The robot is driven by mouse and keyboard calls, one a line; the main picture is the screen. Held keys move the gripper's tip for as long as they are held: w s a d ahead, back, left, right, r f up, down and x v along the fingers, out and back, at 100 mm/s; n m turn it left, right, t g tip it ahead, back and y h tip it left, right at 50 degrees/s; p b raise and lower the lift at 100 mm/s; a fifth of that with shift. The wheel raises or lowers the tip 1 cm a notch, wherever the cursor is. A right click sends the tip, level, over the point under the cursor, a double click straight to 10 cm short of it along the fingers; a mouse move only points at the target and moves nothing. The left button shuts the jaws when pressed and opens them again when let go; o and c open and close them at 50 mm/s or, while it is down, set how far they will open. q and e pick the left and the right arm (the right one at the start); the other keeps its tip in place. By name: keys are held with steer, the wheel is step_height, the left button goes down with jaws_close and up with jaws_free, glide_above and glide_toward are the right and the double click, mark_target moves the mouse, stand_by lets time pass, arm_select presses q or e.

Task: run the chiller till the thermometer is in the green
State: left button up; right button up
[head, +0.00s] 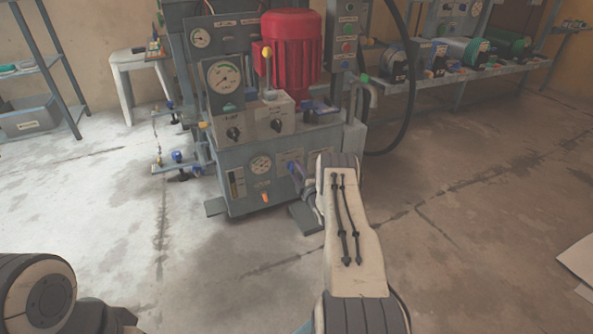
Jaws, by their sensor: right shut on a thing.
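The grey machine (235,185) with a red motor (291,45) stands ahead of me. A large dial (225,77) with a green arc is on its upper left. A smaller round gauge (261,165) is on the lower front. I cannot tell which is the thermometer, and the needles are too small to read. My right gripper (298,174) is at the lower front, right of the smaller gauge. It is shut on a small blue knob (292,166), partly hidden by the gripper and arm. My left arm shows at bottom left, but its gripper is out of view.
Two black knobs (276,125) sit on a pale control box. A button box (347,30) hangs at upper right, with a black hose (403,90) beside it. A white stool (124,75) and shelves (40,112) stand left. A bench (455,85) stands right.

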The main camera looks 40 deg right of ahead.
steer(key=m, duration=0.4)
steer(key=m+p, duration=0.1)
steer(key=m, duration=0.1)
steer(key=shift+a+f, duration=0.1)
steer(key=shift+f, duration=0.15)
steer(key=shift+m, duration=0.3)
steer(key=o, duration=1.4)
steer(key=shift+c, duration=0.2)
steer(key=shift+r, duration=0.1)
steer(key=p+v, duration=0.6)
steer(key=v, duration=0.4)
steer(key=shift+s, duration=0.3)
